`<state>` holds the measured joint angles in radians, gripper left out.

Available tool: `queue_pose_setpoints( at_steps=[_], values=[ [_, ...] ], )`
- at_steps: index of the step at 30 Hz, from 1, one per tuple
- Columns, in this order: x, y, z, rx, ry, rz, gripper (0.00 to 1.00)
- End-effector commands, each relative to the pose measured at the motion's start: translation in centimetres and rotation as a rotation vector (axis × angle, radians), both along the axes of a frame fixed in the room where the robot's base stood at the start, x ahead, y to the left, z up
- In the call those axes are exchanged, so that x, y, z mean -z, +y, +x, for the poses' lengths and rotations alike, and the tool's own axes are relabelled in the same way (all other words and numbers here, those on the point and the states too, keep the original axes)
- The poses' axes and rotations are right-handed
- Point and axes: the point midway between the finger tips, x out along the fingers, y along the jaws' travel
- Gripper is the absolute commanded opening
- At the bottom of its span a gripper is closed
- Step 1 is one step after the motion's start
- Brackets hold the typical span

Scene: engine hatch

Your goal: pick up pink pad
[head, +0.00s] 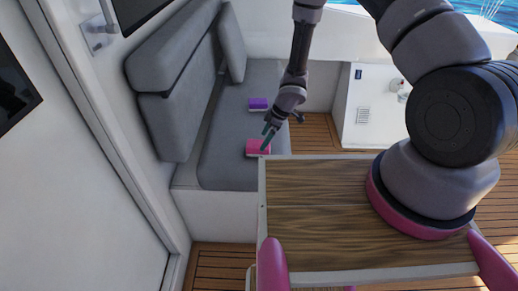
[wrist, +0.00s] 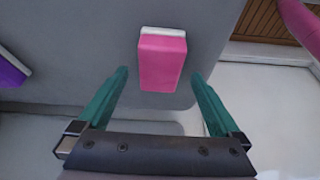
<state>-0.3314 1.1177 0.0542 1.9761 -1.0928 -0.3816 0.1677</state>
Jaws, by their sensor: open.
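The pink pad (head: 258,147) lies on the grey bench seat near its front end, with a pale layer along one side. In the wrist view the pink pad (wrist: 162,60) is upper centre, ahead of the gap between my fingers. My gripper (head: 268,137) is open and empty, above and close to the pad in the head view. In the wrist view my gripper (wrist: 158,85) shows two green fingers spread wider than the pad, one toward each side of it. I cannot tell the exact height of the fingertips over the pad.
A purple pad (head: 258,103) lies farther back on the grey seat (head: 222,155); it also shows at the left of the wrist view (wrist: 12,70). Grey backrest cushions (head: 180,80) stand to the left. A wooden tabletop (head: 320,210) is at the near right.

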Motion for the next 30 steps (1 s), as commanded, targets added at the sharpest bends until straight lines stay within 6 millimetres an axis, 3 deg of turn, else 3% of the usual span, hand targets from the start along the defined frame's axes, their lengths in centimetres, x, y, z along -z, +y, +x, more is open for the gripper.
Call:
queue_pose_setpoints(
  at_steps=[12,21,22,23,28,30],
  values=[
    [4.4,2.3,0.1,-0.001,0.0,-0.002,1.0],
    [4.9,2.5,0.2,0.003,-0.001,-0.001,1.0],
    [4.9,2.5,0.2,0.003,-0.001,-0.001,0.96],
    [4.9,2.5,0.2,0.003,-0.001,-0.001,0.85],
    [4.9,2.5,0.2,0.003,-0.001,-0.001,0.2],
    [4.9,2.5,0.2,0.003,-0.001,-0.001,0.18]
  ],
)
